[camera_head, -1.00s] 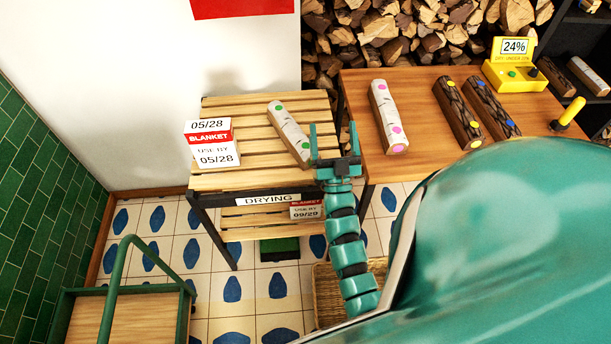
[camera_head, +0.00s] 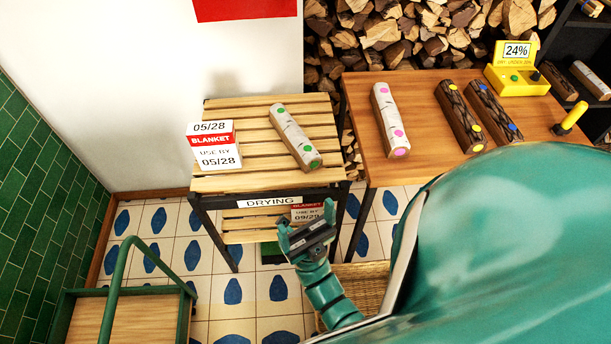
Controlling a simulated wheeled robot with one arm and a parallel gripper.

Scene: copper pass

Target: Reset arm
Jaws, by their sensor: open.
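My gripper (camera_head: 305,222) is open and empty. It is in front of the drying rack's lower part, below the edge of its top shelf, with my teal arm bent back toward my body. The drying rack (camera_head: 230,183) has a slatted wooden top and a "DRYING" label on its front edge. A white birch log (camera_head: 294,136) with green dots lies on the rack top, apart from my gripper. A blanket box (camera_head: 214,147) marked 05/28 stands at the left of the rack top.
A wooden table (camera_head: 425,85) at right holds a pink-dotted birch log (camera_head: 390,120), a yellow-dotted dark log (camera_head: 460,118), a blue-dotted dark log (camera_head: 494,112) and a yellow meter (camera_head: 517,80) reading 24%. Another blanket box (camera_head: 307,213) is on the lower shelf. A green-handled cart (camera_head: 125,310) stands at lower left.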

